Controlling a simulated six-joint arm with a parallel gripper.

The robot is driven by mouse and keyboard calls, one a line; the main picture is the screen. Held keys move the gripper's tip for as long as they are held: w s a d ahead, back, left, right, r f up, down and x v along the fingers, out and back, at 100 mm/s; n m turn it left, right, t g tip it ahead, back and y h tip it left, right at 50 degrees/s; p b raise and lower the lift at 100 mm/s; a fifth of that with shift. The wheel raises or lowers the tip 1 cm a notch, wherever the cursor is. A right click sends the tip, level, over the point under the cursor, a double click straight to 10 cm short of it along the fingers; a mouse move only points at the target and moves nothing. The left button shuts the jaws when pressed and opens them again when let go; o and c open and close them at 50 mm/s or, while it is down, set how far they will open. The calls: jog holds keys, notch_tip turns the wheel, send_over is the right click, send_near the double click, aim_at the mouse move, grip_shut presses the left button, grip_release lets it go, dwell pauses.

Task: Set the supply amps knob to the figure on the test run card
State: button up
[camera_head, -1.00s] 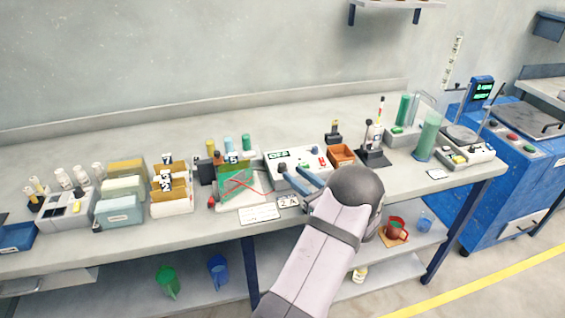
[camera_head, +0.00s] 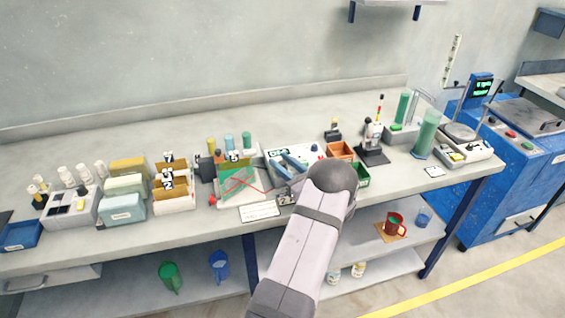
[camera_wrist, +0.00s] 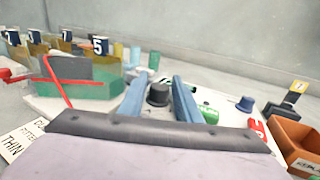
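The white supply (camera_head: 301,150) stands mid-bench with a small dark display whose reading is too small to be sure of. My gripper (camera_head: 278,162) is over its left part. In the wrist view, my two blue fingers (camera_wrist: 160,90) are apart, with a black knob (camera_wrist: 158,94) between them. Gaps show at both sides of the knob; its pointer cannot be made out. A blue knob (camera_wrist: 245,103) sits to the right on the same supply.
A tank with green liquid (camera_head: 238,184) and red leads stands left of the supply. A white text card (camera_head: 260,211) lies in front of it. An orange bin (camera_head: 341,150) and a green bin (camera_head: 362,175) are on the right. Numbered boxes (camera_head: 173,203) stand further left.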

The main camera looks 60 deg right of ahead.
grip_shut()
jog(key=shift+m+h, duration=0.3)
jog(key=shift+h, duration=0.1)
jog(key=shift+m+g+h, duration=0.5)
jog(key=shift+h, duration=0.2)
grip_release()
jog(key=shift+s+b, duration=0.1)
jog(key=shift+b, duration=0.2)
